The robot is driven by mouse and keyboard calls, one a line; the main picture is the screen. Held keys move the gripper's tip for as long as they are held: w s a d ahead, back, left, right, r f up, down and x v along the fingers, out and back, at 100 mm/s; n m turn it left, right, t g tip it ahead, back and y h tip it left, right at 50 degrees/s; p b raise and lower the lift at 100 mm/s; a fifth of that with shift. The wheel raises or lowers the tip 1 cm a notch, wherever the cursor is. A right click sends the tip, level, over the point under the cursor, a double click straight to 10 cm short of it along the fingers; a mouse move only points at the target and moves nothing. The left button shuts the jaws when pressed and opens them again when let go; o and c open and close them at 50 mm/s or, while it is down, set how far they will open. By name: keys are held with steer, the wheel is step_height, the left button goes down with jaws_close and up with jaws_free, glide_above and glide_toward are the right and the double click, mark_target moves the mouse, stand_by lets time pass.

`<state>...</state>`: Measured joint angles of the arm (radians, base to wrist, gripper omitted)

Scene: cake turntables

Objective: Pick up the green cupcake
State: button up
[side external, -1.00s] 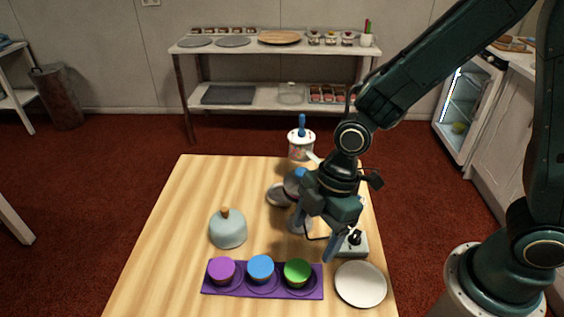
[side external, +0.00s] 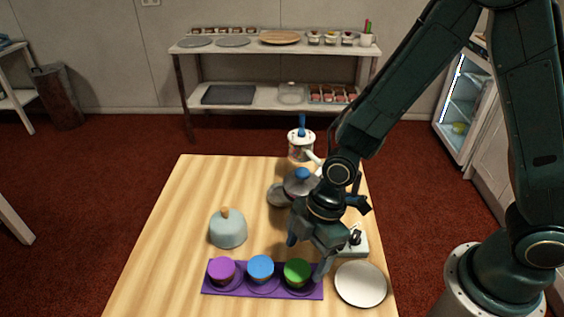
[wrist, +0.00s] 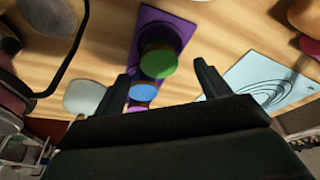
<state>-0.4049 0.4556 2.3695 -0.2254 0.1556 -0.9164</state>
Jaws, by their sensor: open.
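The green cupcake (side external: 297,272) stands upright at the right end of a purple tray (side external: 252,294). Beside it on the tray stand a blue cupcake (side external: 260,268) and a purple cupcake (side external: 221,269). My gripper (side external: 306,259) is open and empty, above and just behind the green cupcake. In the wrist view the green cupcake (wrist: 158,62) shows beyond and between my two fingers (wrist: 163,80), with the blue cupcake (wrist: 144,92) further along the tray. I cannot tell the exact height of the fingertips above the cupcake.
A white plate (side external: 360,285) lies right of the tray. A pale blue dome with a wooden knob (side external: 228,230) stands at the left. A turntable with a blue-topped item (side external: 302,183) and a tub (side external: 300,146) stand behind my gripper. The table's left side is clear.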

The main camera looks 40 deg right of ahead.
mark_target(299, 269)
steer(key=shift+x, duration=2.4)
steer(key=shift+w, duration=0.1)
steer(key=shift+c, duration=0.2)
steer(key=c, duration=1)
